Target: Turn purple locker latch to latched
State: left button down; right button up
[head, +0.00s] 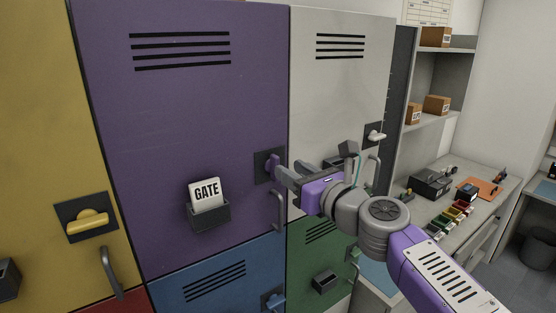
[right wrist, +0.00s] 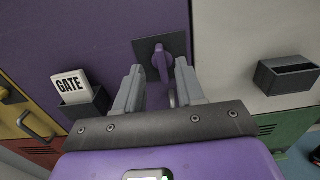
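The purple locker door (head: 180,110) is closed and fills the middle left of the head view. Its latch (head: 272,163), a purple handle on a dark square plate, is near the door's right edge. In the right wrist view the latch (right wrist: 161,64) appears upright. My right gripper (head: 280,172) is at the latch. In the right wrist view its two fingers (right wrist: 158,80) are apart, one to each side of the latch handle, with gaps showing; contact is not visible. My left gripper is not in view.
A door handle (head: 278,210) sits just below the latch. A holder (head: 209,215) with a GATE card is on the purple door. A white locker (head: 340,90) is to the right, a yellow one (head: 40,130) to the left. A cluttered counter (head: 410,205) stands at right.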

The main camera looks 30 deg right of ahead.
aim_at(278, 162)
jog(key=w, duration=0.5)
jog(key=shift+w+a, duration=0.15)
jog(key=shift+a, duration=0.05)
jog(key=shift+f, duration=0.1)
grip_shut()
